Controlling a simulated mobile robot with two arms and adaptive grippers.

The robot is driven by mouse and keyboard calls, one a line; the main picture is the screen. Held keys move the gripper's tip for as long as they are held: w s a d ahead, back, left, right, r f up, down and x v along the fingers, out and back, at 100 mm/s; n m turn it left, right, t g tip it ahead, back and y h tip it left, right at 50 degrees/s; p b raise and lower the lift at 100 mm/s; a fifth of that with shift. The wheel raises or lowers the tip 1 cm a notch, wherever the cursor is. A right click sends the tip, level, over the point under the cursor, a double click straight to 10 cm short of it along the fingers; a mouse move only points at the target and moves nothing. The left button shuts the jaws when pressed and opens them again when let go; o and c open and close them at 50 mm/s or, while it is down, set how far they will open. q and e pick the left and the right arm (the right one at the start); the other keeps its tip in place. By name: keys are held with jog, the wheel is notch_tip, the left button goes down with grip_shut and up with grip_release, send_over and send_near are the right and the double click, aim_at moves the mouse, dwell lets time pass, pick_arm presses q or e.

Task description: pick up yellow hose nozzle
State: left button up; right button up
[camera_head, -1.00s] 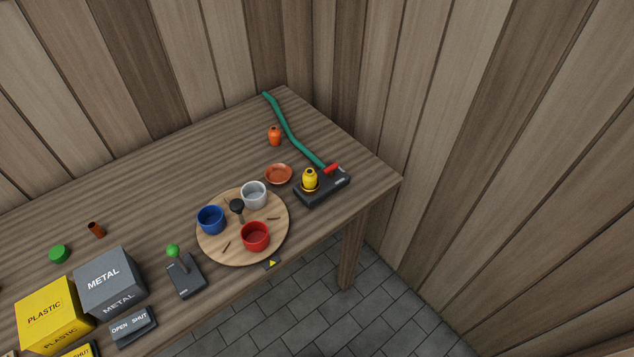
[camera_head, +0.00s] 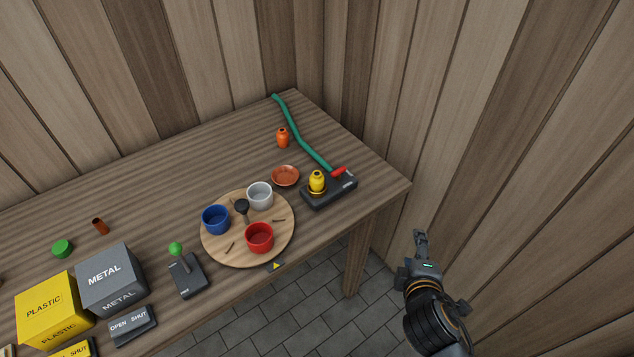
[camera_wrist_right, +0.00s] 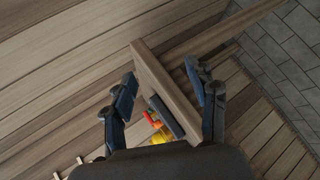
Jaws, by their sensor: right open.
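The yellow hose nozzle (camera_head: 317,180) stands upright on a dark base block (camera_head: 330,194) near the right end of the workbench. In the right wrist view the yellow nozzle (camera_wrist_right: 101,156) shows only in part, low in the picture near the gripper's body. My right gripper (camera_head: 421,238) is in the air off the right edge of the bench, to the right of and below the nozzle in the head view. Its fingers, also in the right wrist view (camera_wrist_right: 165,88), are spread apart with nothing between them. My left gripper is not in view.
A green hose (camera_head: 300,133) runs to the base block beside a red lever (camera_head: 339,172). A round wooden tray (camera_head: 240,258) holds several cups. Wooden walls stand close behind and right.

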jog(key=w+a+r+n+t+y, duration=0.3)
jog(key=w+a+r+n+t, duration=0.15)
jog(key=n, duration=0.55)
jog(key=n+y, duration=0.8)
jog(key=n, duration=0.8)
send_near(319, 178)
jog(key=shift+g, duration=0.25)
jog(key=x, duration=0.2)
jog(key=p+x, duration=0.1)
jog(key=x, duration=0.2)
jog(key=shift+w+d+r, duration=0.15)
jog(key=shift+w+r, duration=0.1)
jog(key=shift+w, duration=0.05)
jog(key=x, duration=0.5)
jog(key=shift+w+a+f, duration=0.15)
jog(key=shift+w+a, duration=0.05)
jog(key=shift+a, duration=0.2)
jog(key=c, duration=1.1)
